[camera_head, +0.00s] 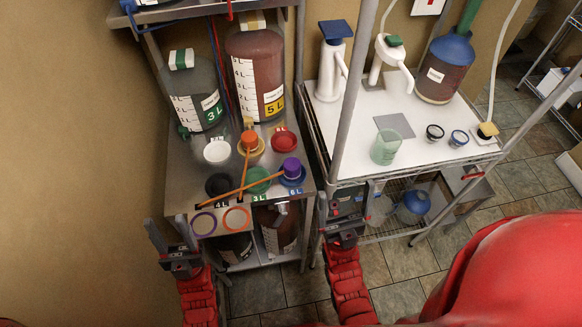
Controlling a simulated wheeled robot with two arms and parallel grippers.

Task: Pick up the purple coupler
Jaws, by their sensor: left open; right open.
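A purple coupler (290,166) shows as a short purple cylinder on top of a blue cap (293,180), near the right front of the steel shelf (180,182). Separately, a flat purple ring (204,223) lies at the shelf's front left corner. My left gripper (167,224) is open and empty, below and left of the shelf's front corner, well apart from the purple coupler. My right gripper (345,196) is open and empty, in front of the gap between the shelf and the white table, to the lower right of the purple coupler.
An orange coupler (249,139) with thin orange tubes stands behind and left of the purple one. Green (258,181), black, white and red caps lie around. Large jugs (257,75) stand at the back. A grey post (353,95) rises beside the white table (350,150).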

